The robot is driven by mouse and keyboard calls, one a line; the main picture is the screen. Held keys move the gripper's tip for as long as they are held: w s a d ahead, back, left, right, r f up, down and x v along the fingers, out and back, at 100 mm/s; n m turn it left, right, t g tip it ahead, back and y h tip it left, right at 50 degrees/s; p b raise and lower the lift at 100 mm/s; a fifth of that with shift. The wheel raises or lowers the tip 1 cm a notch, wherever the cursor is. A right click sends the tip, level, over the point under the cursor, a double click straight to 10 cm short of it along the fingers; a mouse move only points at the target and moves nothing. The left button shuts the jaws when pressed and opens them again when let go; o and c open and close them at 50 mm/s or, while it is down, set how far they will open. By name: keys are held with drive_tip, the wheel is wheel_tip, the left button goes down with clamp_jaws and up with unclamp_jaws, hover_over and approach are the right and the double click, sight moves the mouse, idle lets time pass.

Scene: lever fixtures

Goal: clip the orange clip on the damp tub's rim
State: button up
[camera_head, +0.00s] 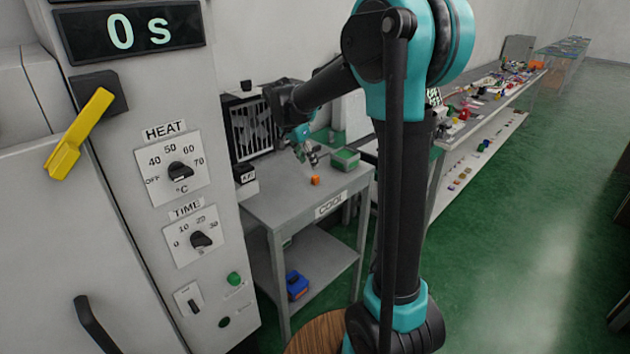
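A small orange piece (315,181), which looks like the orange clip, lies on the grey table marked COOL (283,207), near its front right part. My gripper (308,158) points down above the table, slightly behind and above the orange piece, and appears apart from it. Its fingers are too small here to tell whether they are open or shut. A small green-edged tub (346,165) stands on the table to the right of my gripper. I cannot tell from this view whether it is the damp one. No clip is visible on its rim.
A dark fan unit (251,130) and a small labelled box (245,175) stand at the table's left. A blue bin (298,288) sits on the lower shelf. A large oven-like cabinet (150,240) fills the left. A cluttered bench (470,125) runs behind right; green floor there is clear.

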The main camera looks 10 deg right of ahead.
sight(315, 177)
drive_tip(key=x, duration=0.8)
drive_tip(key=shift+s+f, duration=0.1)
drive_tip(key=shift+s, duration=0.05)
drive_tip(key=shift+c, duration=0.2)
drive_tip(key=c, duration=0.8)
